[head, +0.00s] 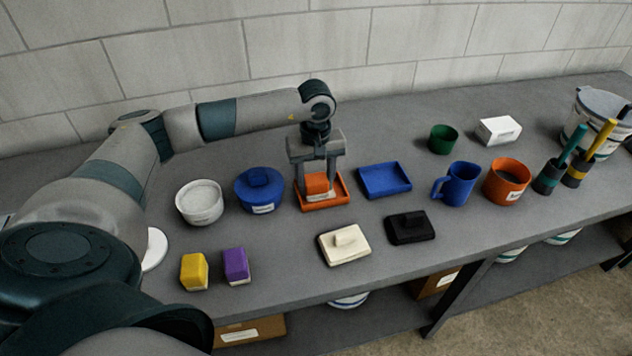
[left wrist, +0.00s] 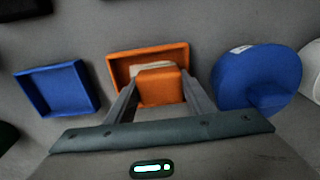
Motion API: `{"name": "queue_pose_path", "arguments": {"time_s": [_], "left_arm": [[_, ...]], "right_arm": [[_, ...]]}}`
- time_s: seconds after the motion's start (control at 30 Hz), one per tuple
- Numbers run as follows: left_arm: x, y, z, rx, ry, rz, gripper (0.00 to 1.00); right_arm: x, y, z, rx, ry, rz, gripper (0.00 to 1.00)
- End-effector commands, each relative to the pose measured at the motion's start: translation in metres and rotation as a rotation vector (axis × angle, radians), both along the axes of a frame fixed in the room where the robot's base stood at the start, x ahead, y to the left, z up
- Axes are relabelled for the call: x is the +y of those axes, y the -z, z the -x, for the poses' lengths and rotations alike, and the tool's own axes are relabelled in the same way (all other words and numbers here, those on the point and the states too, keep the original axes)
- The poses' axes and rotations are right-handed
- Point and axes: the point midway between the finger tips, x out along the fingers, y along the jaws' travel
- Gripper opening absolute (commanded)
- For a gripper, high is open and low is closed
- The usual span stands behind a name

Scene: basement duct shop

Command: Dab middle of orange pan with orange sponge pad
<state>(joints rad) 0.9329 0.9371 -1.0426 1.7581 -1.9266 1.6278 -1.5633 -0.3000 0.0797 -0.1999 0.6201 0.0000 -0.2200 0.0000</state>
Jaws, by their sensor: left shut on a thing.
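The orange pan (head: 340,205) is a shallow tray on the grey bench, near the middle of the head view; it also shows in the left wrist view (left wrist: 121,65). My left gripper (head: 318,181) points down over the pan and is shut on the orange sponge pad (head: 317,184). The pad has an orange top and a pale underside, and in the left wrist view it (left wrist: 160,88) sits between the two fingers. The pad is over or in the middle of the pan; I cannot tell whether its underside touches the pan floor. My right gripper is not in view.
Cream (head: 344,244) and black (head: 410,227) blocks lie in front.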

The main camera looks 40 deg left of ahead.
Motion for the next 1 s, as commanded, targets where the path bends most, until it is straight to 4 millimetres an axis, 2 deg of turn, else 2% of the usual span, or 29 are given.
{"name": "queue_pose_path", "arguments": {"time_s": [0.7,1.0], "left_arm": [[-0.018,0.001,-0.021,-0.001,0.000,0.000,0.30],[-0.021,0.000,-0.024,0.000,0.000,0.000,0.30]], "right_arm": [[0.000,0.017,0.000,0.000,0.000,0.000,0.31],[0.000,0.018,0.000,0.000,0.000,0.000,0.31]]}}
